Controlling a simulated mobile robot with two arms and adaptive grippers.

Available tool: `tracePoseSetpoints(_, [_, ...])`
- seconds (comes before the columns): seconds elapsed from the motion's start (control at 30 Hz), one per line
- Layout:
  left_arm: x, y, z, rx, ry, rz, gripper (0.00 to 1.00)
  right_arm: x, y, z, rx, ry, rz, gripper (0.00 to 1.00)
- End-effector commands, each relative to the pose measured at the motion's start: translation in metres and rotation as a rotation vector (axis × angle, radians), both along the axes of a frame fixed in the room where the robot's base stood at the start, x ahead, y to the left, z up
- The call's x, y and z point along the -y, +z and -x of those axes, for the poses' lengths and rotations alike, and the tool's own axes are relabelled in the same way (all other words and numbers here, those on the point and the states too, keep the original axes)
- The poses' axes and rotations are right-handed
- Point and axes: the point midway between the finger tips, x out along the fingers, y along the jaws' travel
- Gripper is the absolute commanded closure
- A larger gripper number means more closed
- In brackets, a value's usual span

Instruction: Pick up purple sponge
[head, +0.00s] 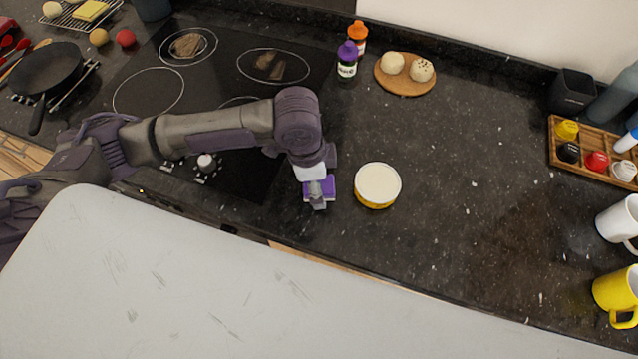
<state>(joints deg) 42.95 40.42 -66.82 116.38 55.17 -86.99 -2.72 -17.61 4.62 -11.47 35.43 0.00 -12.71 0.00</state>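The purple sponge (328,186) is at the fingers of my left gripper (318,191), over the counter's front edge zone and left of the round white-topped tub. It shows as a small purple block with a paler part. One finger overlaps its near side; the far finger is mostly hidden by the wrist. I cannot tell whether the fingers press on the sponge, or whether it rests on the counter or is lifted. My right gripper is out of view.
The tub (378,185) stands close right of the gripper. The cooktop (215,75) lies under my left arm. Two bottles (347,62) and a wooden board (405,87) with two round buns are behind. A rack (552,150) and mugs (617,288) stand right. The centre-right counter is clear.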

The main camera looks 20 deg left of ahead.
Motion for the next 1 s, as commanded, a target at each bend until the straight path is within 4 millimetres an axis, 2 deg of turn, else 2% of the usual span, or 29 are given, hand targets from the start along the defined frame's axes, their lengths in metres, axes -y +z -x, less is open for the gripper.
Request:
tracePoseSetpoints(0.07, [0.0, 0.0, 0.0, 0.0, 0.0, 0.0, 0.2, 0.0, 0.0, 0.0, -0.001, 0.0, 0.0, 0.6])
tracePoseSetpoints(0.33, [0.0, 0.001, 0.0, 0.0, 0.0, 0.0, 0.65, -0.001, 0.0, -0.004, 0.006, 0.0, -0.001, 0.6])
tracePoseSetpoints(0.43, [0.0, 0.001, 0.0, 0.0, 0.0, 0.0, 0.67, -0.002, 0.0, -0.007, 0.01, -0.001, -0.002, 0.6])
tracePoseSetpoints(0.47, [0.0, 0.001, 0.0, 0.0, 0.0, 0.0, 0.71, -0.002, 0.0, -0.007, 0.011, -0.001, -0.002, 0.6])
tracePoseSetpoints(0.77, [0.0, 0.005, -0.001, 0.002, 0.0, 0.0, 0.71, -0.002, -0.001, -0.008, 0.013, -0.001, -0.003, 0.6])
tracePoseSetpoints(0.87, [0.0, 0.014, -0.001, 0.003, -0.001, 0.001, 0.71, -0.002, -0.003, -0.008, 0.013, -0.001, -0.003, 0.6])
tracePoseSetpoints(1.0, [0.0, 0.036, -0.002, 0.005, 0.0, 0.001, 0.71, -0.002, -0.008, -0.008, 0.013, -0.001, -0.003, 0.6])
